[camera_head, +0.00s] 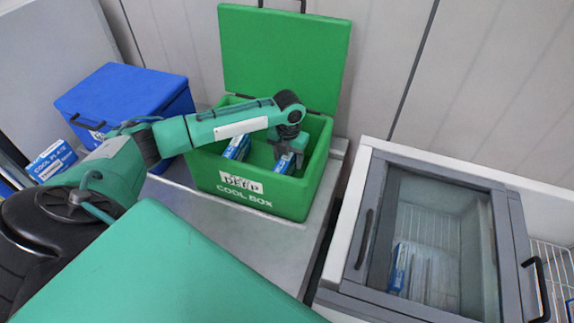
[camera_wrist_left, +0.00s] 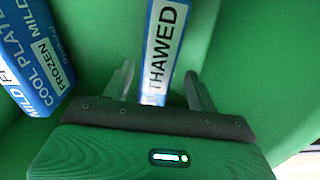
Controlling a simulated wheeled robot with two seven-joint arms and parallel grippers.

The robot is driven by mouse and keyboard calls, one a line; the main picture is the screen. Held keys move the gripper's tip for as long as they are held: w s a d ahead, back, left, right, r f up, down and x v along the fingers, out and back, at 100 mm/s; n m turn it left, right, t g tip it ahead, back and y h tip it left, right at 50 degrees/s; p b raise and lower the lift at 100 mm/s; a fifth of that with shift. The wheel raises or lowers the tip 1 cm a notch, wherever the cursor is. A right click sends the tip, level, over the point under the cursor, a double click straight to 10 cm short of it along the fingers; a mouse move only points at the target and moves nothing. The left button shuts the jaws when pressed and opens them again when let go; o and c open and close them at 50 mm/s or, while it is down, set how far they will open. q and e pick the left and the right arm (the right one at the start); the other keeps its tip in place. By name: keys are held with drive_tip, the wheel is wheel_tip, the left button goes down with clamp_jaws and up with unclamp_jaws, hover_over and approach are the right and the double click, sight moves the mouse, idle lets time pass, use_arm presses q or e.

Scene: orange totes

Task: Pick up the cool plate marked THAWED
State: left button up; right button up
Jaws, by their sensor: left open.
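The cool plate marked THAWED (camera_wrist_left: 162,50) is a thin blue and white slab standing on edge in the green cool box (camera_head: 262,201). In the head view it (camera_head: 285,162) shows partly under my left gripper (camera_head: 293,150). In the left wrist view my left gripper (camera_wrist_left: 160,88) is open, with one finger on each side of the plate's near end. I cannot tell whether the fingers touch it. A second cool plate (camera_wrist_left: 38,55), marked FROZEN MILD, stands to the left; it also shows in the head view (camera_head: 237,147). My right gripper is not in view.
The green box's lid (camera_head: 283,55) stands open behind it. A closed blue box (camera_head: 125,100) is on the left, with a cool plate box (camera_head: 52,158) beside it. A chest freezer (camera_head: 362,215) with a glass lid stands on the right, with blue and white plates inside.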

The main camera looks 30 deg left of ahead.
use_arm(q)
drive_tip(key=f, duration=0.1)
drive_tip(key=f+p, duration=0.1)
drive_tip(key=f, duration=0.2)
drive_tip(key=shift+w+a+f, duration=0.1)
drive_tip(key=shift+a+f, duration=0.1)
drive_tip(key=shift+a, duration=0.05)
drive_tip(key=shift+c, duration=0.5)
clamp_jaws()
drive_tip(key=shift+r, duration=0.1)
